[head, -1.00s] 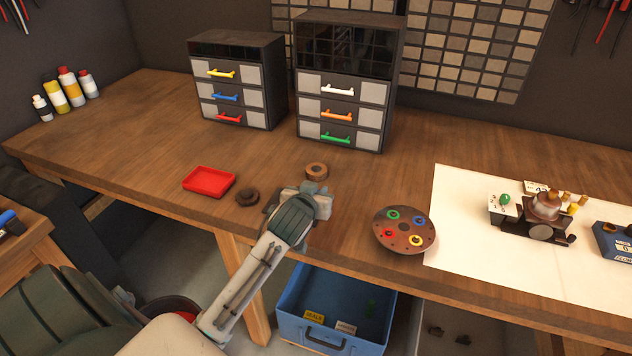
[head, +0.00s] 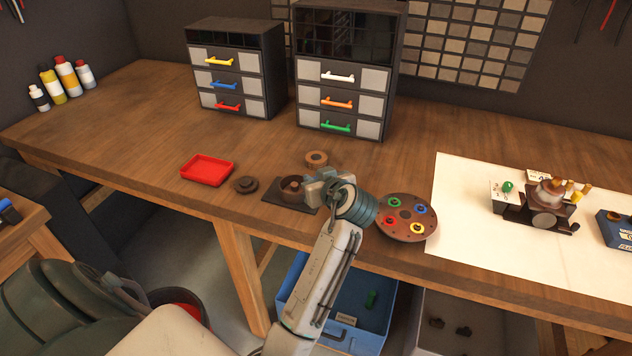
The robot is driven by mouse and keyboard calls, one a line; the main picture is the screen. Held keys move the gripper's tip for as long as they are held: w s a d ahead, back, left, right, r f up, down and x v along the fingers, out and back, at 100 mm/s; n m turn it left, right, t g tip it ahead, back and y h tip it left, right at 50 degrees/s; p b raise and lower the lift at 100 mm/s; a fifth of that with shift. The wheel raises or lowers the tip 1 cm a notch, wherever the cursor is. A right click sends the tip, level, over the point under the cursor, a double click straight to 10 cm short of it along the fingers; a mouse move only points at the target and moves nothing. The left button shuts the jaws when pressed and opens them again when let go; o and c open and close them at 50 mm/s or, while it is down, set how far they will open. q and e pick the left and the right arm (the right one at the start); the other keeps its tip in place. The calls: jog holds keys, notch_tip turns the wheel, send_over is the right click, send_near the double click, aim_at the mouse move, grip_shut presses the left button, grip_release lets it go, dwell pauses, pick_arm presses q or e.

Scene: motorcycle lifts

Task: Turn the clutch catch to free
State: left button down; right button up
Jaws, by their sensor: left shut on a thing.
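A dark square plate (head: 275,194) lies near the front edge of the bench with a round brown drum (head: 291,186) on it; this looks like the clutch. My left gripper (head: 308,189) reaches in from the right side of the drum, low over the plate. Its jaws are shut on a small part at the drum's right side, which looks like the clutch catch. The gripper hides most of that part, so which way the catch points cannot be told. My right gripper is not in view.
A red tray (head: 207,170), a dark stepped disc (head: 245,185) and a brown ring (head: 316,158) lie close by. A round plate with coloured rings (head: 407,218) is just right of my wrist. Drawer cabinets (head: 340,112) stand behind. A blue bin (head: 370,325) is below the edge.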

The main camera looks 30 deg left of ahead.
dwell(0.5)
pick_arm(q)
jog(key=c, duration=1.3)
grip_release()
